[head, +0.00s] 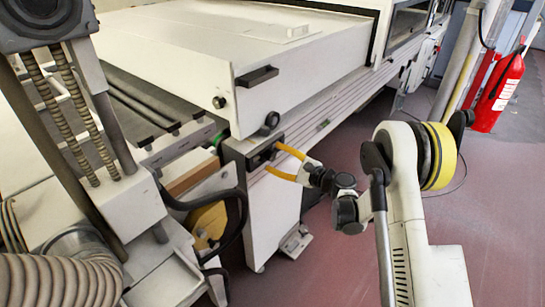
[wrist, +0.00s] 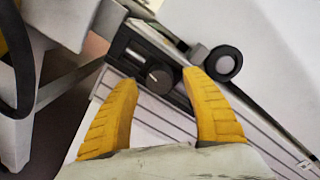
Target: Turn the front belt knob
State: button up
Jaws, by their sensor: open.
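A small dark round knob (wrist: 158,77) with a pale pointer line sits on a black control panel (wrist: 135,50) on the machine's front end face. In the head view the panel (head: 262,155) shows as a dark strip, and its knob is too small to make out. My gripper (head: 275,158) has its two yellow fingers spread and pointing at this panel. In the wrist view the fingers of my gripper (wrist: 157,84) frame the knob on either side with nothing held between them. I cannot tell whether they touch the panel.
A larger black round knob (head: 271,119) is on the machine body above the panel; it also shows in the wrist view (wrist: 223,63). A black handle (head: 257,76) juts out higher up. A red fire extinguisher (head: 499,91) hangs at right.

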jog(key=v, duration=1)
jog(key=shift+s+d, duration=0.25)
jog(key=shift+d, duration=0.05)
jog(key=s+r+n+g+h, duration=0.2)
jog(key=s+r+n+h, duration=0.5)
jog(key=s+r, duration=0.35)
jog(key=s+d+r+n+h, duration=0.1)
jog(key=s+d+n+h, duration=0.2)
jog(key=s, duration=0.7)
jog(key=s+d+r+n+h, duration=0.1)
jog(key=s+d+n+h, duration=0.3)
jog(key=s+d, duration=0.4)
jog(key=s+n, duration=0.1)
jog(key=s, duration=0.2)
jog(key=shift+s+d+n+g, duration=0.25)
jog(key=shift+n+g, duration=0.15)
dwell(3.1)
